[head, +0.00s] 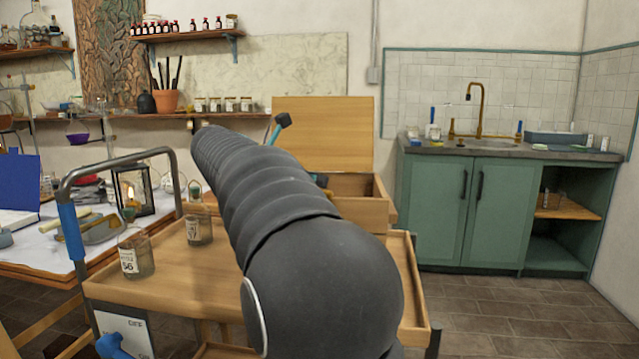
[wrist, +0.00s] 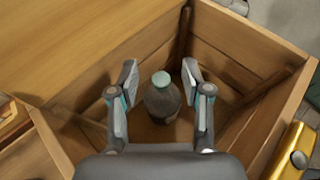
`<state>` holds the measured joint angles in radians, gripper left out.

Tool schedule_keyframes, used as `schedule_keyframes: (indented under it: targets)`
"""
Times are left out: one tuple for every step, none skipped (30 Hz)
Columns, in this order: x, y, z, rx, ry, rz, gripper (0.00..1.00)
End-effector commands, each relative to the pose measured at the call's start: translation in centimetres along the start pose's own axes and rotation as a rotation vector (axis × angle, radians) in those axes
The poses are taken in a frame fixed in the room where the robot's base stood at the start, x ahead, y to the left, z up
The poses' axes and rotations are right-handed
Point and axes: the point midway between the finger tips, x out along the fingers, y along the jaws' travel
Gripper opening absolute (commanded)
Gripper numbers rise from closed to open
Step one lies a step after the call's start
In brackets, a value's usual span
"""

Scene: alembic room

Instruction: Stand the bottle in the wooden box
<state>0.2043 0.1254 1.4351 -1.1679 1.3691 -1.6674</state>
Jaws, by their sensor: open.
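The wooden box (head: 362,186) has its lid (head: 322,132) raised in the head view, and my arm covers part of the box. In the wrist view I look down into the box (wrist: 240,48), with the wooden lid at the upper left. The bottle (wrist: 162,100) is dark grey with a pale green cap. It appears upright inside the box, near the inner corner. My gripper (wrist: 160,75) is open, with one finger on each side of the bottle and a visible gap at both sides.
The box stands on a wooden cart (head: 165,272) with a grey rail. Two labelled glass jars, one nearer (head: 136,258) and one farther (head: 199,230), stand on its left. A yellow metallic object (wrist: 291,152) lies outside the box. A green sink cabinet (head: 465,212) stands right.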

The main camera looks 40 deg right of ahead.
Motion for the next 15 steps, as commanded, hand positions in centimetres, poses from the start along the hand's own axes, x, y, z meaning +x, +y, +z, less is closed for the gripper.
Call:
schedule_keyframes:
  targets:
    - [-1.3,0.1,0.1,0.0,-0.001,0.005,0.48]
    - [-2.0,0.1,0.1,0.0,-0.001,0.005,0.48]
    - [-2.8,0.1,0.1,0.001,0.0,0.005,0.48]
    - [-3.4,0.1,0.1,0.001,0.0,0.004,0.48]
    - [-4.0,0.1,0.1,0.001,0.0,0.005,0.48]
    - [-4.8,0.1,0.1,0.001,0.0,0.004,0.48]
    - [-5.3,0.1,0.1,0.001,0.0,0.004,0.48]
    - [-5.8,0.0,0.1,0.001,0.0,0.003,0.48]
    - [-6.5,0.0,0.1,0.001,0.0,0.003,0.48]
    - [-6.9,0.1,0.1,0.001,0.0,0.003,0.48]
    - [-7.2,0.0,0.1,0.001,0.0,0.002,0.48]
    - [-7.7,0.0,0.1,0.001,0.0,0.001,0.48]
    - [-8.0,0.1,0.1,0.001,0.0,0.002,0.48]
    - [-8.2,0.0,0.1,0.001,0.0,0.002,0.48]
    - [-8.5,0.0,0.1,0.001,0.0,0.0,0.48]
